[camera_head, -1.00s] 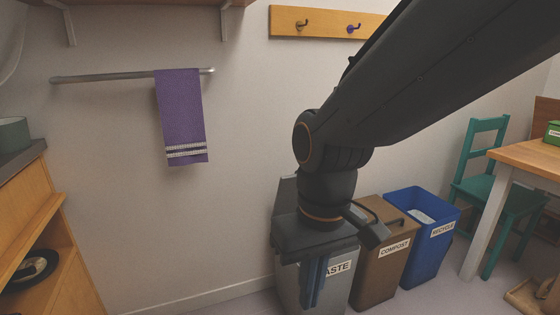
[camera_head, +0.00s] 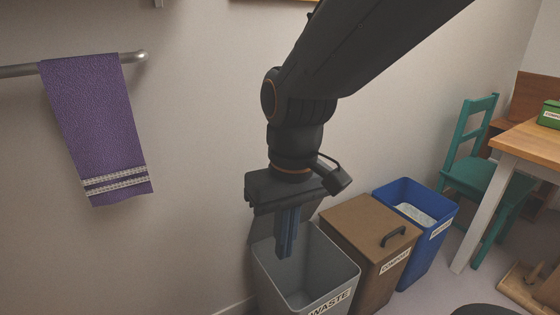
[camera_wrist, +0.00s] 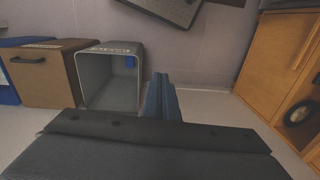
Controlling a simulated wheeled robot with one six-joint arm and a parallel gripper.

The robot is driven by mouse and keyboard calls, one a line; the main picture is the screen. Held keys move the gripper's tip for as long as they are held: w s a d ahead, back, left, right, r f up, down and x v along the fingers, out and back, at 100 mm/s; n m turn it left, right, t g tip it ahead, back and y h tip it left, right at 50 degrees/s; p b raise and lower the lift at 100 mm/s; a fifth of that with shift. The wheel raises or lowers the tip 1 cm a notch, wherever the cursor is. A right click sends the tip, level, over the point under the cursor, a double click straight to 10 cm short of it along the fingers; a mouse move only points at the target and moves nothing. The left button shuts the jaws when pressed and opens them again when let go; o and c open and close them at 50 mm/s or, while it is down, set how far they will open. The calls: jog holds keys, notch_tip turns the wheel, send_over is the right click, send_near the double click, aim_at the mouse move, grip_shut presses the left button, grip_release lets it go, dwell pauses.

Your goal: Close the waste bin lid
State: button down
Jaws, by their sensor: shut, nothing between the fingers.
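The grey waste bin (camera_head: 344,287) stands open against the wall, with its "WASTE" label at the front. Its open mouth also shows in the wrist view (camera_wrist: 79,80). The grey lid (camera_head: 262,227) stands raised at the back of the bin, mostly hidden behind my gripper; I cannot make it out in the wrist view. My gripper (camera_head: 284,255) points down with its blue fingers shut and empty, over the back left part of the bin's mouth. Its fingertips also show in the wrist view (camera_wrist: 160,79). I cannot tell whether they touch the lid.
A brown compost bin (camera_head: 355,225) with a closed, handled lid stands right of the waste bin. Beyond it is an open blue recycle bin (camera_head: 436,248). A teal chair (camera_head: 470,160) and wooden table (camera_head: 535,142) are at right. A purple towel (camera_head: 95,125) hangs from a rail at left.

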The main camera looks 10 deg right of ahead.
jog(key=w+d+r+p, duration=0.1)
jog(key=w+r+p, duration=0.25)
jog(key=w, duration=0.55)
jog(key=w+r+p, duration=0.2)
jog(key=w+p, duration=0.2)
jog(key=w, duration=0.6)
jog(key=w+d+f+t+p, duration=0.15)
jog(key=w+d+p, duration=0.25)
jog(key=w, duration=0.4)
jog(key=w+d+f+p, duration=0.2)
jog(key=w+d+p, duration=0.1)
jog(key=w, duration=0.5)
notch_tip(320, 180, down, 9)
jog(key=s+d+p, duration=0.1)
jog(key=p, duration=0.2)
jog(key=shift+d+n, duration=0.2)
jog(key=shift+n, duration=0.2)
jog(key=shift+s+f, duration=0.1)
jog(key=shift+s, duration=0.15)
